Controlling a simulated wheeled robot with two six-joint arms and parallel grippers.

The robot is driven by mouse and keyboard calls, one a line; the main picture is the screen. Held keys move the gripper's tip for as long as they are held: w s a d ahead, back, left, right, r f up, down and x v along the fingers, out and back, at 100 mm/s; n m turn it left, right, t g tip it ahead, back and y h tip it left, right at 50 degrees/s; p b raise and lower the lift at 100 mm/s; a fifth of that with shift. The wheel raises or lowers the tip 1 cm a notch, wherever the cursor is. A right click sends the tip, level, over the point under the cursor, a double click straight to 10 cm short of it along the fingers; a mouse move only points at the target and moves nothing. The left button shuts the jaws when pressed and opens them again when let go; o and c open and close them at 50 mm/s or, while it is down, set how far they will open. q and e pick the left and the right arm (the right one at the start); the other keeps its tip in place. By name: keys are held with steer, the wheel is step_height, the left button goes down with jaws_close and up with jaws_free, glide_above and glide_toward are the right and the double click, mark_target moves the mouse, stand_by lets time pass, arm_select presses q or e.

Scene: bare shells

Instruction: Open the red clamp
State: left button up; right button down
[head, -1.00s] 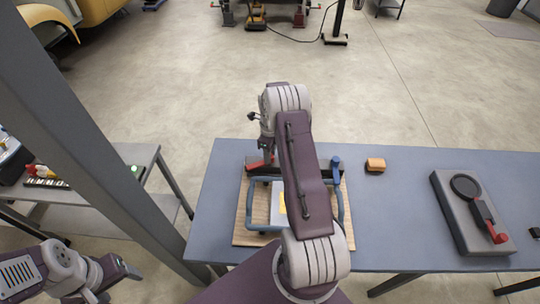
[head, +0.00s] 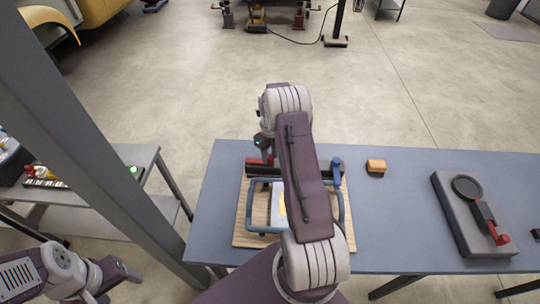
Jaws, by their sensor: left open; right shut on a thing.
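The red clamp (head: 258,161) is at the back left of a wooden board on the blue-grey table, at the left end of a black bar. Only a bit of its red handle shows beside my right gripper (head: 266,153), which is shut on it. My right arm hides part of the board and clamp. My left gripper (head: 128,277) hangs open and empty at the lower left, away from the table.
A blue clamp (head: 337,165) stands at the board's (head: 240,238) back right. A blue frame (head: 249,208) lies on the board. A grey post (head: 95,130) stands left.

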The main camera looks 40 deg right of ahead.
steer(key=shift+w+d+r, duration=0.15)
steer(key=shift+w+r, duration=0.15)
steer(key=c, duration=1.3)
jaws_free()
steer(key=shift+o, duration=1.4)
steer(key=shift+s+f, duration=0.1)
steer(key=shift+s, duration=0.05)
step_height(320, 180, up, 9)
steer(key=b, duration=0.1)
steer(key=shift+b, duration=0.4)
